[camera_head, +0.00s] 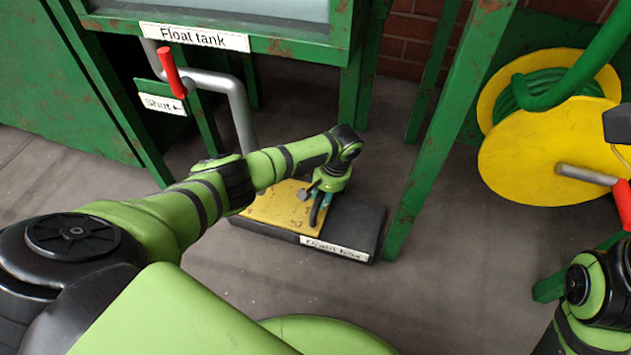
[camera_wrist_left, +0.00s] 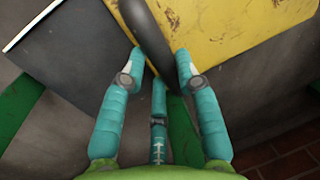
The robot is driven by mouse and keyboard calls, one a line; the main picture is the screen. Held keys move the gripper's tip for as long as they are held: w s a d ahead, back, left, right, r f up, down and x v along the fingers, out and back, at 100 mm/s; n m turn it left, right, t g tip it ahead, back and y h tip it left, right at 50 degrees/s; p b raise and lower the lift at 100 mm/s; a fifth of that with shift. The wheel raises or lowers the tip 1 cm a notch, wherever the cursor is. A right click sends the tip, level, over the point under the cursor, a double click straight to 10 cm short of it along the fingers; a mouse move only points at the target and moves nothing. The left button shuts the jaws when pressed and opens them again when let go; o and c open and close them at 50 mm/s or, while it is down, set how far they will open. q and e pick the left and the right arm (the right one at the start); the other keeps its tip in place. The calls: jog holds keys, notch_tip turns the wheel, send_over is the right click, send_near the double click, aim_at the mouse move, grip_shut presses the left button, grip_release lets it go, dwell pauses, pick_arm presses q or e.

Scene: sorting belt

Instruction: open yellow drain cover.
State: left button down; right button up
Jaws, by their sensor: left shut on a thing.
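The yellow drain cover (camera_head: 272,207) lies about flat over the left part of a low dark box (camera_head: 362,222) on the floor. A white label, apparently reading "Drain box", is on the box's front edge. In the left wrist view the cover (camera_wrist_left: 225,35) fills the upper right, worn and dark-spotted. A dark curved handle (camera_wrist_left: 149,35) stands at its edge. My left gripper (camera_head: 318,205) reaches down to the handle. Its teal fingers (camera_wrist_left: 160,72) are shut on the handle, one on each side. My arm and gripper hide part of the cover.
A green rusty frame bears the "Float tank" sign (camera_head: 195,37). A grey pipe with a red lever (camera_head: 172,73) and "Shut" label stands at left. A green post (camera_head: 437,130) rises beside the box. A yellow hose reel (camera_head: 540,150) is at right. Floor in front is clear.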

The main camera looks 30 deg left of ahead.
pick_arm(q)
jog(key=d, duration=0.2)
jog(key=w+d, duration=0.1)
jog(key=d, duration=0.2)
jog(key=w+d, duration=0.1)
jog(key=d, duration=0.2)
jog(key=shift+w+d, duration=0.2)
jog(key=shift+d, duration=0.45)
jog(key=shift+r, duration=0.1)
jog(key=c, duration=0.9)
grip_release()
jog(key=shift+s, duration=0.1)
notch_tip(320, 180, up, 7)
jog(key=d, duration=0.1)
jog(key=shift+d, duration=0.15)
